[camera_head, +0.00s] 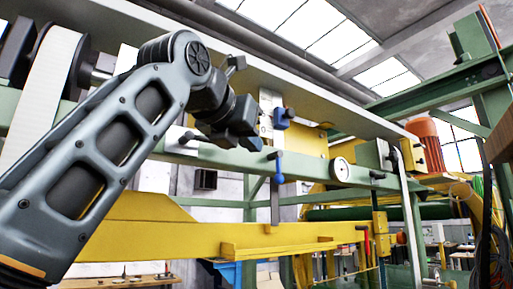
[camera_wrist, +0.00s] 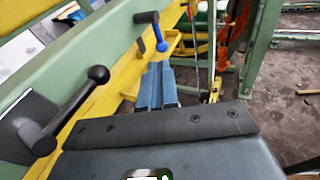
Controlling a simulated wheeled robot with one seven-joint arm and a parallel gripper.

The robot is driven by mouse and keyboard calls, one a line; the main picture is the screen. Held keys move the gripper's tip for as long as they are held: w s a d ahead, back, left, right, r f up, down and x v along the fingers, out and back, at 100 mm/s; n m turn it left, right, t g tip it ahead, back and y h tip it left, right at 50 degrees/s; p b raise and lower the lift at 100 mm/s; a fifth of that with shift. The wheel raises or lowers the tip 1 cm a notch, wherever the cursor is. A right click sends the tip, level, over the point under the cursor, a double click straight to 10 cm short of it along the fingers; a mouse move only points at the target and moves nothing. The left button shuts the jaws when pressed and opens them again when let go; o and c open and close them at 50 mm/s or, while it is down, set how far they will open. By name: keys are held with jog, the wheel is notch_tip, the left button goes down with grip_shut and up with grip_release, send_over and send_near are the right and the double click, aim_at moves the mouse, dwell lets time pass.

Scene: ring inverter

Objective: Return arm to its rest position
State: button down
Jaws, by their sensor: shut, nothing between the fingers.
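My arm (camera_head: 120,130) reaches up from the lower left in the head view, bent at a high elbow. My gripper (camera_head: 250,142) is in front of the green machine beam, near the control levers. In the wrist view my gripper (camera_wrist: 158,84) shows two blue-grey fingers close together, shut, with nothing held between them. The finger tips point toward a yellow beam and look clear of it. Depth to the levers is hard to judge.
A black-knobbed lever (camera_wrist: 72,108) sticks out left of my gripper in the wrist view. A blue-handled lever (camera_wrist: 160,38) is beyond the fingers; a blue-handled lever (camera_head: 278,167) also shows in the head view. A yellow beam (camera_head: 190,236) runs below my arm. Open floor (camera_wrist: 285,90) lies right.

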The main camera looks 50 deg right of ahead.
jog(key=shift+v, duration=1.4)
jog(key=shift+r, duration=0.15)
